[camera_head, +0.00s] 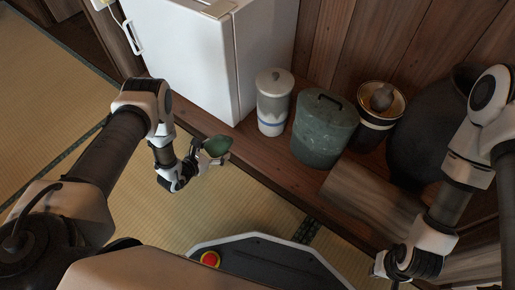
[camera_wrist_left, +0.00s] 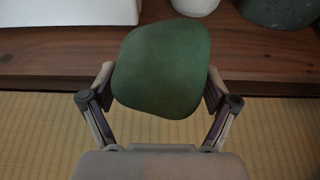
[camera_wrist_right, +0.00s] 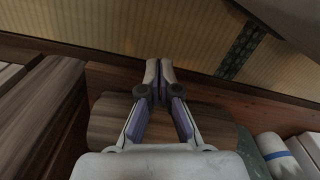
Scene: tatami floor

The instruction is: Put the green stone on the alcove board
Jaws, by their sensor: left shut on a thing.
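The green stone (camera_head: 216,146) is a smooth, rounded, flattish piece held by my left gripper (camera_head: 214,158). In the left wrist view the stone (camera_wrist_left: 162,68) sits between the two fingers of my left gripper (camera_wrist_left: 160,90), which are shut on it. The stone is in front of the dark wooden alcove board (camera_head: 228,137), near its front edge; the exact height gap cannot be told. The board also shows behind the stone in the left wrist view (camera_wrist_left: 60,60). My right gripper (camera_wrist_right: 159,72) is empty, its fingertips together, over a wooden block; it is partly cut off in the head view.
On the board stand a white cabinet (camera_head: 200,55), a white lidded jar with a blue band (camera_head: 272,105), a green lidded pot (camera_head: 322,135), a bowl-topped pot (camera_head: 374,130), a large dark vase (camera_head: 415,150) and a wooden block (camera_head: 365,197). Tatami (camera_head: 60,80) lies in front.

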